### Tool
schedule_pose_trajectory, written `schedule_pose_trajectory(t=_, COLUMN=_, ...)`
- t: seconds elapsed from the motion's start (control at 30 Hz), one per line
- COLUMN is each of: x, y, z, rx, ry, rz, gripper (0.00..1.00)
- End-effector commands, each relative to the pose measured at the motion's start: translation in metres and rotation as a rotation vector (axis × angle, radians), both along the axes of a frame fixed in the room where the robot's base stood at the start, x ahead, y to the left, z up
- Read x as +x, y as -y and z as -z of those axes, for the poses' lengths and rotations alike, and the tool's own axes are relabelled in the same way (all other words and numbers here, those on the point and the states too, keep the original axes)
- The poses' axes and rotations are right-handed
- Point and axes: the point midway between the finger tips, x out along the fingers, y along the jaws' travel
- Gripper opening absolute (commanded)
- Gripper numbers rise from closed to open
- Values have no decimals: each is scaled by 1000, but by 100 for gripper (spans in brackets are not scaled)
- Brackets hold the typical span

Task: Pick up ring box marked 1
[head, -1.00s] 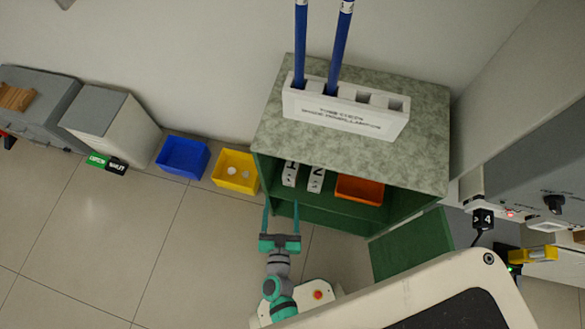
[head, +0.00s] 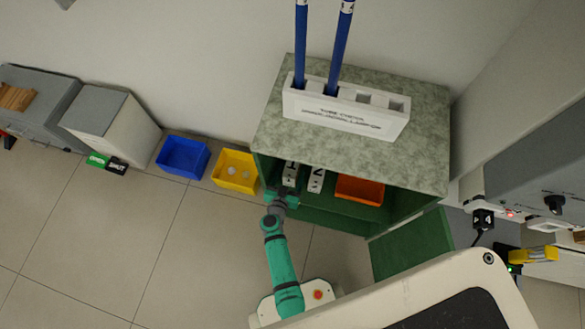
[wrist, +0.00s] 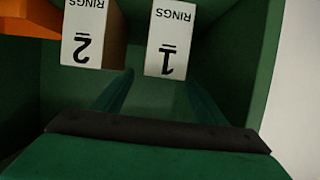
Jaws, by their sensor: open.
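The ring box marked 1 (wrist: 172,40) stands on the green shelf, its white label reading "RINGS 1" in the wrist view. In the head view the box (head: 290,174) is at the left of the cabinet's opening, partly hidden by my gripper. My gripper (wrist: 160,85) is open and empty, its two green fingers reaching toward the box, with the box ahead between their lines. I cannot tell whether the tips touch it. In the head view my gripper (head: 283,194) is at the cabinet's front. The ring box marked 2 (wrist: 90,35) stands beside box 1.
The green cabinet (head: 425,150) has side walls close around the boxes, and its right door (head: 410,245) stands open. An orange bin (head: 360,190) is right of box 2 (head: 316,180). Yellow (head: 236,185) and blue (head: 183,157) bins stand on the floor to the left.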

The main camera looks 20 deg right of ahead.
Motion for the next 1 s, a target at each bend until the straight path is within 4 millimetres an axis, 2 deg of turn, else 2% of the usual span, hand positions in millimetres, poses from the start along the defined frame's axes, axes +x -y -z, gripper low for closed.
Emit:
schedule_pose_trajectory(t=0.17, x=9, y=5, z=3, rx=-1, ry=0, rz=-1, gripper=66)
schedule_pose_trajectory(t=0.5, x=42, y=24, z=16, rx=-1, ry=0, rz=0, gripper=66)
schedule_pose_trajectory(t=0.8, x=45, y=26, z=18, rx=0, ry=0, rz=0, gripper=66)
schedule_pose_trajectory(t=0.87, x=45, y=26, z=18, rx=0, ry=0, rz=-1, gripper=54)
schedule_pose_trajectory(t=1.0, x=45, y=26, z=17, rx=0, ry=0, rz=-1, gripper=20)
